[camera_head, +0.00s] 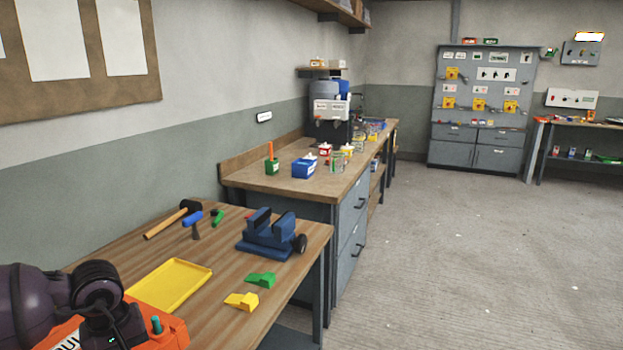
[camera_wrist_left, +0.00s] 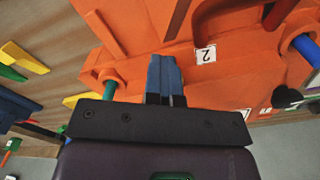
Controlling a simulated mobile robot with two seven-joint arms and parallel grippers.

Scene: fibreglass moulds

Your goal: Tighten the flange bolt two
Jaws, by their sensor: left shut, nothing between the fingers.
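The orange mould (camera_head: 174,334) is partly in view at the bottom left in the head view, with a teal bolt (camera_head: 156,325) at its corner. It fills much of the left wrist view (camera_wrist_left: 240,85). There, a white tag marked 2 (camera_wrist_left: 205,54) is on the mould, a teal bolt (camera_wrist_left: 109,89) is at left and a blue bolt (camera_wrist_left: 302,48) at right. My left gripper (camera_wrist_left: 166,72) is shut and empty, its fingertips over the mould just left of the tag. Whether they touch it I cannot tell. Any bolt behind the fingers is hidden. My right gripper is out of view.
The wooden table (camera_head: 215,300) holds a yellow tray (camera_head: 170,285), a blue vise (camera_head: 270,235), a hammer (camera_head: 170,221), and green (camera_head: 261,280) and yellow (camera_head: 242,301) wedges. A longer bench (camera_head: 300,185) stands behind. The floor at right is clear.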

